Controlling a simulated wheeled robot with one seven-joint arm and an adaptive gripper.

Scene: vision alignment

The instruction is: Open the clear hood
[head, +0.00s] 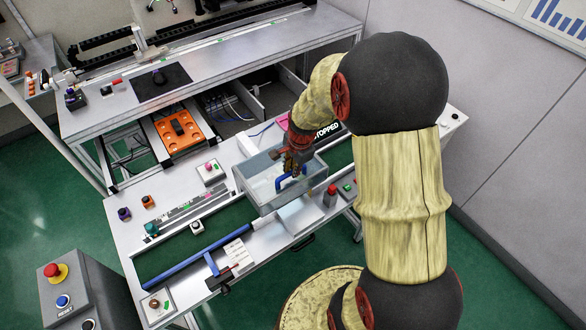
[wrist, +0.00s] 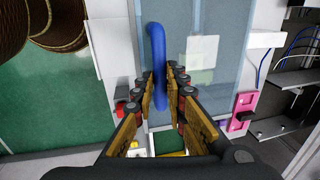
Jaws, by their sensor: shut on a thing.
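The clear hood (head: 254,198) is a see-through, grey-blue box on the metal workbench in the head view. It sits low over the middle of the bench, and no clear lift shows. Its clear panel (wrist: 215,85) fills the upper middle of the wrist view. A blue handle (head: 289,184) is fixed on it and also shows as a bent blue bar in the wrist view (wrist: 157,45). My gripper (wrist: 160,75) has one finger on each side of the handle's near end and is shut on it. In the head view my gripper (head: 292,162) partly hides the handle and hood.
A red button post (head: 331,195) stands right of the hood. A blue rail (head: 195,258) runs along the bench's front left. A small box with a pink button (head: 210,171) stands left of the hood. A raised shelf (head: 215,65) is behind.

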